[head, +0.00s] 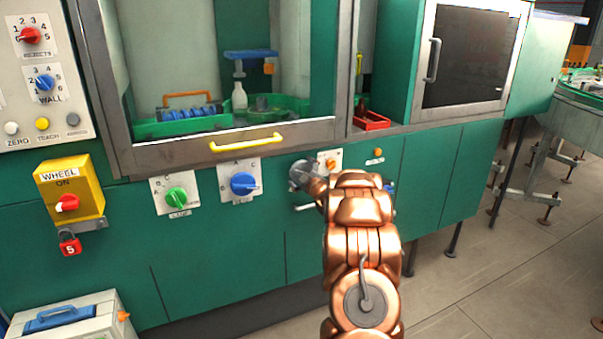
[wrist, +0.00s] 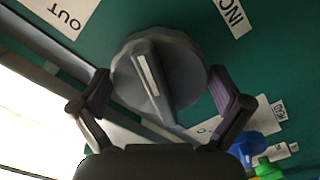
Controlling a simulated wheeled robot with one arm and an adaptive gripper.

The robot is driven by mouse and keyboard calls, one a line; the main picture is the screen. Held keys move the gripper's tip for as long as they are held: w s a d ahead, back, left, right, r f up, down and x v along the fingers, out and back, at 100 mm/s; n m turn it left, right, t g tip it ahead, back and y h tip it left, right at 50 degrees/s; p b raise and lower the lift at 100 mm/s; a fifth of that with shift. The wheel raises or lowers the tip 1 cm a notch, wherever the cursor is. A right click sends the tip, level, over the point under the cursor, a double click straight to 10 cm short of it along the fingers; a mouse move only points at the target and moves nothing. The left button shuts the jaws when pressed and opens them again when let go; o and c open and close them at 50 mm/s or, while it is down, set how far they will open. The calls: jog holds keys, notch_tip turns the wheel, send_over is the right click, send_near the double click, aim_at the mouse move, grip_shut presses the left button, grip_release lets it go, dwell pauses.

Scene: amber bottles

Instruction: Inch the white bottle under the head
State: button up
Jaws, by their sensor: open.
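The white bottle (head: 240,94) stands upright behind the window of the green machine. It appears just below the left part of a blue head-like piece (head: 250,54); the exact alignment cannot be told. My gripper (head: 306,177) is at the machine's front panel, below the yellow handle. In the wrist view my gripper (wrist: 161,88) is open, with its fingers on either side of a grey round knob (wrist: 188,68). The knob has a raised bar with a pale mark. Labels reading OUT (wrist: 68,14) and partly INC (wrist: 232,14) sit around it. Contact with the knob cannot be told.
A yellow handle (head: 247,142) crosses the window's lower frame. A blue knob (head: 242,184) and a green knob (head: 176,197) sit left of my gripper. A yellow WHEEL box (head: 70,190) with a red padlock (head: 69,243) is further left.

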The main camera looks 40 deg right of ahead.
jog(key=shift+s, duration=0.15)
jog(key=v, duration=1.1)
jog(key=shift+s+a, duration=0.15)
jog(key=shift+s, duration=0.2)
